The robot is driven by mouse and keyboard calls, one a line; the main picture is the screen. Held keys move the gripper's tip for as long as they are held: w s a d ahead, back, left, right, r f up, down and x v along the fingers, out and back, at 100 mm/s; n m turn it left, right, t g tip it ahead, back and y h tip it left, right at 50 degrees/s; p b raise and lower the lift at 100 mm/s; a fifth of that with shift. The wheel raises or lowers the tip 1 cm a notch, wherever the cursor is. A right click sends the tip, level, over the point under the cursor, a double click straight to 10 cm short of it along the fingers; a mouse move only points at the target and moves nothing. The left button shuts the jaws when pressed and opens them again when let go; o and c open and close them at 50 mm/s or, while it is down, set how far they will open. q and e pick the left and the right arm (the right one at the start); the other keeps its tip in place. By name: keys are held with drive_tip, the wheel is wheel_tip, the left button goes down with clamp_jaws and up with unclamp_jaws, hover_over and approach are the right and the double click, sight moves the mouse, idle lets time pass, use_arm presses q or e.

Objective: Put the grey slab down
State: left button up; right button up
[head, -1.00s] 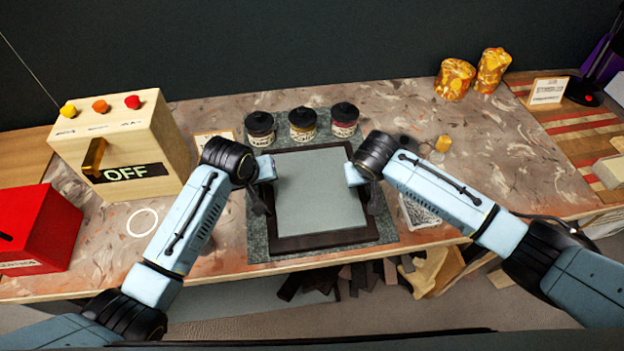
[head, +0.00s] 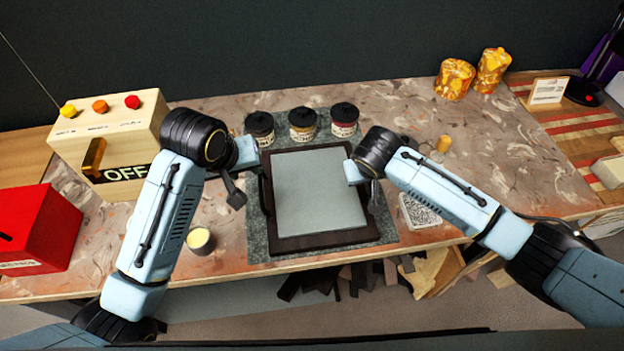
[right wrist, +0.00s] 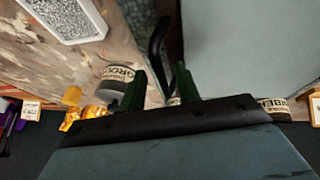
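The grey slab (head: 318,192) lies flat in a dark frame (head: 318,240) with black handles at its sides, on a speckled grey mat (head: 258,250). It also shows in the right wrist view (right wrist: 252,45). My left gripper (head: 236,192) is left of the frame, clear of the left handle (head: 265,195); its fingers look open and empty, though one is mostly hidden. My right gripper (right wrist: 161,88) is at the frame's right side. Its two dark green fingers stand apart, with the black right handle (right wrist: 158,42) between them and a gap showing.
Several lidded jars (head: 302,124) stand behind the frame. An open pot (head: 200,240) is by my left forearm. A wooden switch box (head: 125,150) and a red box (head: 35,230) are at left.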

drive_tip(key=v, duration=1)
